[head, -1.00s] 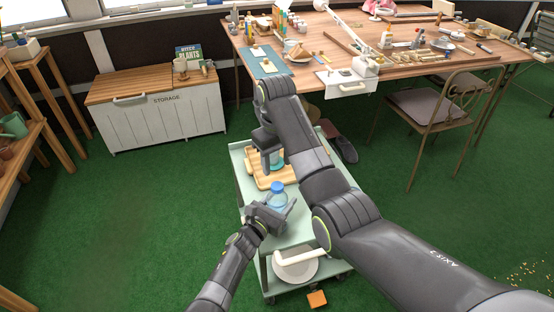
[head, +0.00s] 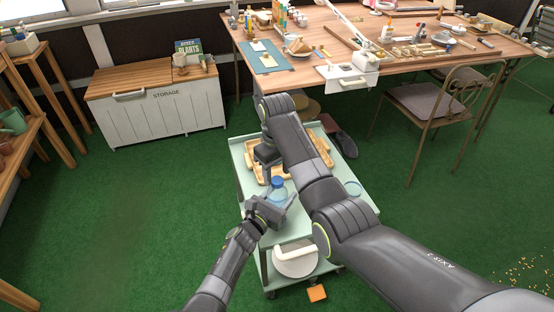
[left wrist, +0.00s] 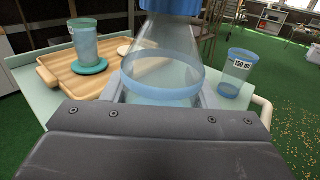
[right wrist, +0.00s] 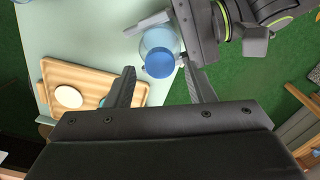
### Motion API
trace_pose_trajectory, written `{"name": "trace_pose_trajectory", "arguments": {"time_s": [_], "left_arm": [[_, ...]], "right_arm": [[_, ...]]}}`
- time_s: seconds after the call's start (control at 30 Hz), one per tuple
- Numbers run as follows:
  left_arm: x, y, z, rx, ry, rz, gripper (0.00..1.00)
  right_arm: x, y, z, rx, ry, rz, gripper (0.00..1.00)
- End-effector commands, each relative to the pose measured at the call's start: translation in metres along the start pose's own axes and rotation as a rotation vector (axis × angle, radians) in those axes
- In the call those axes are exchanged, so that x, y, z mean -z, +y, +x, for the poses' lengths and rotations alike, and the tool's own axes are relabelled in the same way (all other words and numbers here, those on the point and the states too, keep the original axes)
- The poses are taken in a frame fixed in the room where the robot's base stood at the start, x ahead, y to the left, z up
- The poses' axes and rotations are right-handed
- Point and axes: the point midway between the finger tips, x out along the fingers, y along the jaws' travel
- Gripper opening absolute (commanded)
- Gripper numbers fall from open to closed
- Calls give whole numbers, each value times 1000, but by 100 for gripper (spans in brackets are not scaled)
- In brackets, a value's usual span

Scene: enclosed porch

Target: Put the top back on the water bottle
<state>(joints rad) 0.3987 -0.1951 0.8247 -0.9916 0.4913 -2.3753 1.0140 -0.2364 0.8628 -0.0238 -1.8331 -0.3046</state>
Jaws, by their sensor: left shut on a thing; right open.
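The water bottle (head: 279,195) is clear, with a blue band, and stands upright on the pale green cart (head: 240,160). Its blue top (right wrist: 160,62) appears to sit on the neck; in the left wrist view the top (left wrist: 172,6) is cut off by the upper edge. My left gripper (head: 268,212) is shut around the bottle's lower body. My right gripper (right wrist: 158,80) is open. In the right wrist view the top shows between its fingers, without clear contact. In the head view the right gripper (head: 267,168) is just behind the bottle.
A wooden tray (left wrist: 62,72) behind the bottle holds a cup (left wrist: 85,42) on a teal coaster and a pale disc (right wrist: 68,97). A clear measuring cup (left wrist: 237,72) stands near the cart's right edge. A cluttered table (head: 310,85) stands behind the cart.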

Motion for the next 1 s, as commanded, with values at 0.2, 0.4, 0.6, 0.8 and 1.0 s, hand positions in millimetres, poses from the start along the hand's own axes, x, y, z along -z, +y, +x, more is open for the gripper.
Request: {"name": "trace_pose_trajectory", "arguments": {"time_s": [0.2, 0.4, 0.6, 0.8, 1.0], "left_arm": [[0, 0, 0, 0, 1, -1, 0], [0, 0, 0, 0, 1, -1, 0], [0, 0, 0, 0, 1, -1, 0], [0, 0, 0, 0, 1, -1, 0], [0, 0, 0, 0, 1, -1, 0]], "right_arm": [[0, 0, 20, 0, -1, 0, 49], [0, 0, 22, -1, 0, 0, 49], [0, 0, 22, 0, 0, 0, 40], [0, 0, 22, 0, 0, 0, 14], [0, 0, 22, 0, 0, 16, 2]]}}
